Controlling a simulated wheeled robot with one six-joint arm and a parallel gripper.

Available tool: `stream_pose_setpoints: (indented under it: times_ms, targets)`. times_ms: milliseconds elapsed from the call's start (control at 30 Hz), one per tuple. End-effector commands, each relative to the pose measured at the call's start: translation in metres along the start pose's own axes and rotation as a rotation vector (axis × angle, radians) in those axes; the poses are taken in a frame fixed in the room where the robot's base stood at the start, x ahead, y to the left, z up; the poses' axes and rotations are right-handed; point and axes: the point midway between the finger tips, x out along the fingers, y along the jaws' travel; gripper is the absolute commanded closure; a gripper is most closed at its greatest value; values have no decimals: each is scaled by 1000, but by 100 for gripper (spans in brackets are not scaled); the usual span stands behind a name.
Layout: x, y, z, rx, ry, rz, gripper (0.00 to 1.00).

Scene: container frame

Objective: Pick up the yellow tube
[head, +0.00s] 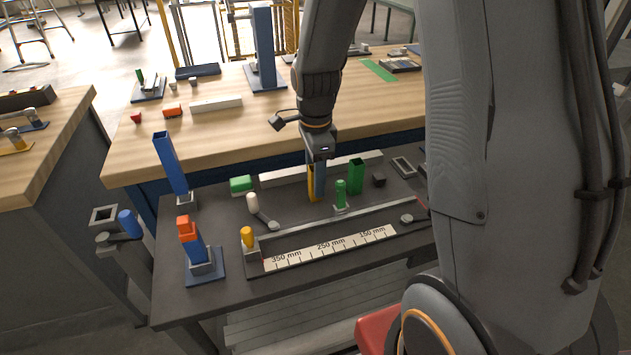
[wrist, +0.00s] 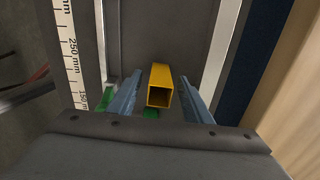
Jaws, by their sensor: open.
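The yellow tube (wrist: 160,78) is square and hollow, and its open end faces the wrist camera. It stands between the two blue fingers of my gripper (wrist: 160,98), with a gap visible on both sides. In the head view the yellow tube (head: 311,190) shows as a narrow strip beside a blue finger, which hides much of it. My gripper (head: 318,178) points down over the dark bench and is open around the tube, not visibly touching it.
On the dark bench (head: 190,318), a green square tube (head: 357,175) and a green peg (head: 341,192) stand close to the right. A ruler (head: 330,247) lies in front. A yellow cylinder (head: 247,237) stands left. A wooden-topped table (head: 225,125) rises behind.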

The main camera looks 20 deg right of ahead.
Motion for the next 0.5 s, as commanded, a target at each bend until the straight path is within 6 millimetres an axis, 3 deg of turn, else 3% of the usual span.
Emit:
stream_pose_setpoints:
  times_ms: [200, 500]
  targets:
    - [24, 2, 0, 0, 0, 2, 55]
    - [29, 1, 0, -1, 0, -1, 55]
